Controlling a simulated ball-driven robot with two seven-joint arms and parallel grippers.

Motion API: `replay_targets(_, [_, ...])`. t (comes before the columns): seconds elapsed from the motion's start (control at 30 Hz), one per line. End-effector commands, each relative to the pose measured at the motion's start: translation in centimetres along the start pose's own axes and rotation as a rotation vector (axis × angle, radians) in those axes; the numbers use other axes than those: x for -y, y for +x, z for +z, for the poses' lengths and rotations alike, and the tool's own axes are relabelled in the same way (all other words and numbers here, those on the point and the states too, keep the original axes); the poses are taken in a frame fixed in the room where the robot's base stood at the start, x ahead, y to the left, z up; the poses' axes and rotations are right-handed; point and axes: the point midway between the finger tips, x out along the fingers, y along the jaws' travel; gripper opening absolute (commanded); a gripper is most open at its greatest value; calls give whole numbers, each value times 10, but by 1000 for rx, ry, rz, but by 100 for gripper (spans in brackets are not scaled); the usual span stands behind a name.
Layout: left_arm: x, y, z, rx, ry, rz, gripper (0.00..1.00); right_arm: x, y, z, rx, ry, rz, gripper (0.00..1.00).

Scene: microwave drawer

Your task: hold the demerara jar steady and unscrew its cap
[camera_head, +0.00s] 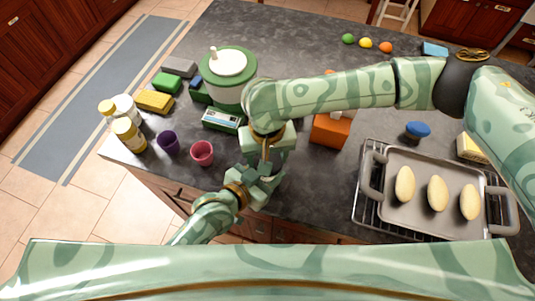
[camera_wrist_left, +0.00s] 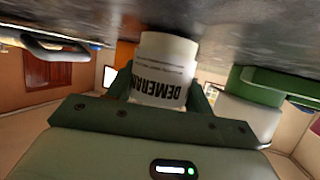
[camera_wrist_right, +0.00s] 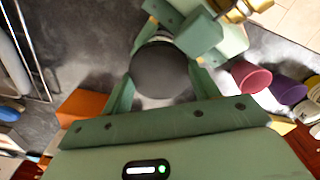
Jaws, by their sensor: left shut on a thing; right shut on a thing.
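The demerara jar (camera_wrist_left: 165,65) is white with black lettering, upside down in the left wrist view. My left gripper (camera_wrist_left: 160,88) is shut on the jar's body, one finger on each side. The jar's dark round cap (camera_wrist_right: 160,72) shows from above in the right wrist view. My right gripper (camera_wrist_right: 163,80) is shut around the cap. In the head view, my left gripper (camera_head: 262,180) and my right gripper (camera_head: 268,153) meet near the counter's front edge and hide most of the jar. I cannot tell how loose the cap is.
A red cup (camera_head: 202,154) and a purple cup (camera_head: 168,143) stand left of the grippers. An orange box (camera_head: 330,130) is to the right, and a grey tray (camera_head: 400,225) with oval pieces lies further right.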

Motion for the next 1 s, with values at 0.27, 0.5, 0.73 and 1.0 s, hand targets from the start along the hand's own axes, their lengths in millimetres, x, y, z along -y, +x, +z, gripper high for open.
replay_targets(0.27, [0,0,0,1,0,1,0,0,0,0,-1,-10,0,33])
replay_targets(0.5, [0,0,0,1,0,1,0,0,0,0,-1,-9,0,82])
replay_targets(0.73, [0,0,0,1,0,1,0,0,-13,-1,-3,-10,0,82])
replay_targets(1.0, [0,0,0,1,0,1,0,0,-44,0,0,-9,1,83])
